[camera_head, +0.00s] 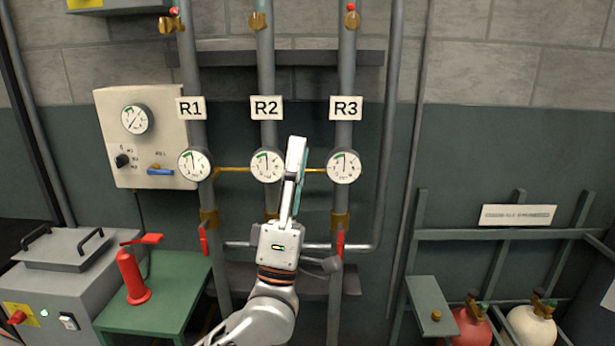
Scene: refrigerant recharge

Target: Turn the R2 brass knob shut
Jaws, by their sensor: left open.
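The R2 pipe (266,75) stands in the middle, behind a white R2 label (266,108) and a round gauge (267,165). A brass fitting (257,21) sits high on this pipe, near the top edge. Lower down, another R2 brass fitting (272,215) is mostly hidden behind my gripper; I cannot tell which part is the knob. My left gripper (298,158) is open and points up, just right of the R2 gauge. Its fingers are seen nearly edge-on, and it appears to touch nothing. My right gripper is not in view.
Pipes R1 (190,70) and R3 (347,70) flank R2, with gauges and red-handled valves. A rack with cylinders (472,330) is at right.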

